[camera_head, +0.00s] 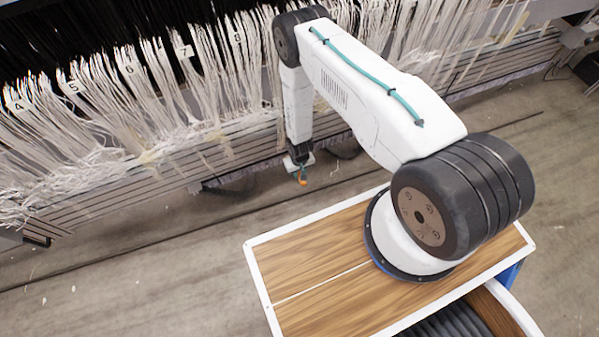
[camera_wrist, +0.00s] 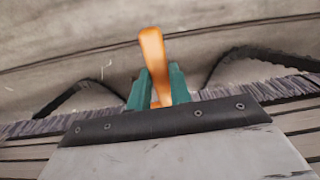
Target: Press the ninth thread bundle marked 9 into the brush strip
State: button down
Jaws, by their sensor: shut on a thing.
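My gripper (camera_wrist: 158,87) has teal fingers shut on an orange handle-like piece (camera_wrist: 152,50), which sticks out past the fingertips. In the head view my gripper (camera_head: 301,172) hangs low in front of the loom's lower edge, the orange piece pointing down. A grey bristled strip, which looks like the brush strip (camera_wrist: 40,126), crosses the wrist view behind the gripper. Contact between them cannot be told. White thread bundles (camera_head: 235,75) hang in a row with number tags; 4 to 8 can be made out. No tag 9 is readable; my arm covers the threads right of 8.
Slatted rails (camera_head: 180,165) run below the threads. Dark curved cables or straps (camera_wrist: 235,58) arch out beside the strip on both sides of my gripper. The floor (camera_head: 130,270) in front of the loom is mostly clear. More pale threads (camera_head: 450,35) continue right of my arm.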

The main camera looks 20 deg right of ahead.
jog(key=s, duration=1)
jog(key=shift+w, duration=0.1)
dwell(0.3)
